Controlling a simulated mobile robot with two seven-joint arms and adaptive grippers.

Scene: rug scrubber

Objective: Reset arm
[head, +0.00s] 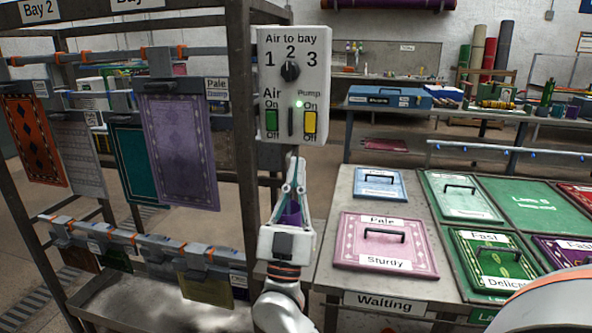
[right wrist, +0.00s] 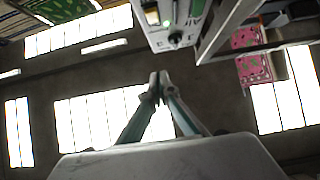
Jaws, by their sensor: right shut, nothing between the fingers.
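My right gripper (head: 293,173) is upright just below the white control box (head: 290,84). Its fingers are closed together at the tips with nothing between them. In the right wrist view the closed fingertips (right wrist: 159,85) point toward the underside of the control box (right wrist: 172,22). The box has a dial (head: 290,71) under the numbers 1, 2, 3, a green Air switch (head: 271,120), a yellow Pump switch (head: 310,122) and a lit green light (head: 299,104). I cannot tell whether the fingertips touch the box. My left gripper is not in view.
A metal rack (head: 245,150) at left holds hanging rug samples, including a purple one (head: 180,150). A table at right, labelled Waiting (head: 384,302), bears a pink panel (head: 386,243) and a blue panel (head: 380,184), both with handles. Green trays (head: 525,205) lie further right.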

